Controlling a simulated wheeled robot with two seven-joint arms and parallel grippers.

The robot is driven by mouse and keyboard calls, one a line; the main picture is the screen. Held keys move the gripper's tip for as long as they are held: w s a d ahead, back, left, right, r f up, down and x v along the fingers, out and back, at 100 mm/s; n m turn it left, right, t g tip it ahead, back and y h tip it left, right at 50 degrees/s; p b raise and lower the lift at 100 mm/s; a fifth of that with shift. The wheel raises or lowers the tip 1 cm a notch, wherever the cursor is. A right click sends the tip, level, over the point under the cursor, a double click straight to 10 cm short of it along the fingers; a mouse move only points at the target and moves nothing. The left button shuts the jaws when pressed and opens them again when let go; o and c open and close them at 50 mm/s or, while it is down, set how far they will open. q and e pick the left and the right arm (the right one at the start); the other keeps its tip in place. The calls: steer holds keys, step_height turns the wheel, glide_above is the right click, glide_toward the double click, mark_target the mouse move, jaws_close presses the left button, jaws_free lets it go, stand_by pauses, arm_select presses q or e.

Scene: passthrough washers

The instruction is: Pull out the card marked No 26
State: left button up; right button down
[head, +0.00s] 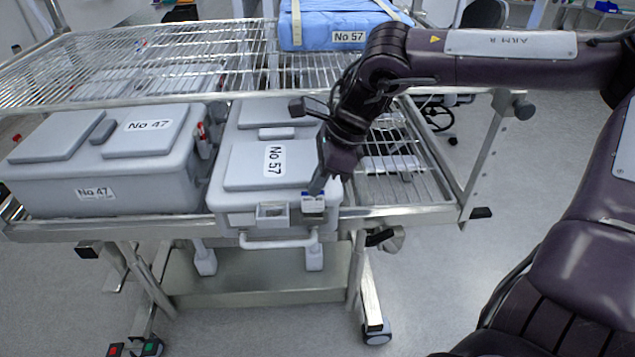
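A small white and blue card (313,204) sits at the front right of the grey box marked No 57 (238,170). Its print is too small to read, so I cannot tell whether it is marked No 26. My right gripper (318,184) points down just above this card, at or very near its upper edge. The arm hides part of the fingers, and I cannot tell whether they are open or shut or touch the card. My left gripper is not in view.
A grey box marked No 47 (110,190) stands to the left on the same wire-shelf cart. A blue wrapped pack marked No 57 (330,28) lies on the upper wire shelf (170,55). An empty small holder (272,215) is left of the card. The lower shelf is bare at right.

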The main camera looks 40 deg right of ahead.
steer(key=shift+r+p, duration=1.7)
steer(key=shift+r, duration=1.1)
steer(key=shift+f, duration=0.1)
